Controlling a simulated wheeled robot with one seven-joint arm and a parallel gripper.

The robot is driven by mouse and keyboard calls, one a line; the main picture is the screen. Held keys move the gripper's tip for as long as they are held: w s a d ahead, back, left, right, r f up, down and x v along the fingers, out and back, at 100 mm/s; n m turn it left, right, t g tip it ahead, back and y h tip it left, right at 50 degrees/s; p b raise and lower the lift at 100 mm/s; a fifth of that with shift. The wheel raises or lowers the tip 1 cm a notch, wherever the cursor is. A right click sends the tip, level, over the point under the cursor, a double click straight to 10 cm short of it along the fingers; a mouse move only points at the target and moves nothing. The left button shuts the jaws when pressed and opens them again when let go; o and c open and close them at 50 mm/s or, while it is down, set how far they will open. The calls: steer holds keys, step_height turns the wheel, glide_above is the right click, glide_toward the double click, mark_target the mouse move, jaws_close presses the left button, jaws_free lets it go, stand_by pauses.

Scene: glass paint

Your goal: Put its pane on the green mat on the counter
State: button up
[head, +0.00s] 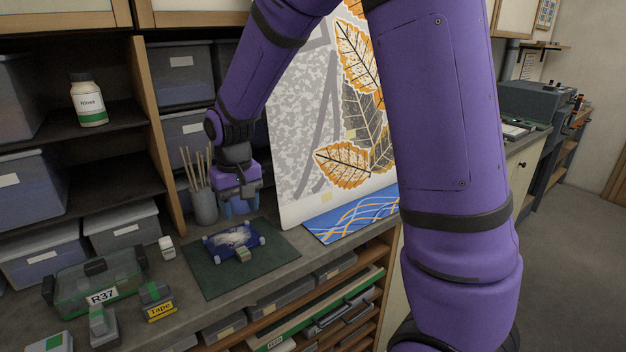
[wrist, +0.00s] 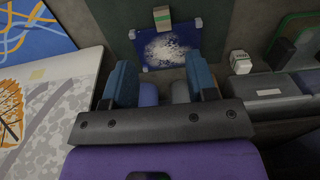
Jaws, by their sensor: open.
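A dark blue pane (head: 234,238) with a pale cloudy patch and small white corner pieces lies on the green mat (head: 204,282) on the counter. It also shows in the wrist view (wrist: 172,46), with the mat (wrist: 120,18) around it. A small block with a green band (head: 243,254) sits at the pane's front edge; I cannot tell whether it touches the pane. My gripper (head: 240,205) is open and empty, above the counter behind the mat. In the wrist view its blue fingers (wrist: 162,88) stand apart, with the pane beyond them.
A large leaf-patterned panel (head: 300,110) stands right of my gripper, with a blue wavy-lined sheet (head: 355,214) at its foot. A cup of brushes (head: 204,206) is close left. A clear box marked R37 (head: 100,290), a yellow tape block (head: 159,308) and a small white bottle (head: 167,247) are left of the mat.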

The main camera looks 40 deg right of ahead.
steer(key=s+d+r+t, duration=0.2)
steer(key=s+d+r, duration=0.2)
steer(key=s+r, duration=0.75)
steer(key=s+d+r+t, duration=0.1)
steer(key=s+r, duration=0.1)
steer(key=s, duration=0.5)
steer(key=s+d+r+t, duration=0.2)
steer(key=s+r, duration=0.1)
steer(key=s, duration=0.4)
steer(key=shift+w, duration=0.1)
steer(key=shift+a, duration=0.1)
steer(key=shift+c, duration=0.9)
steer(key=shift+a, duration=0.1)
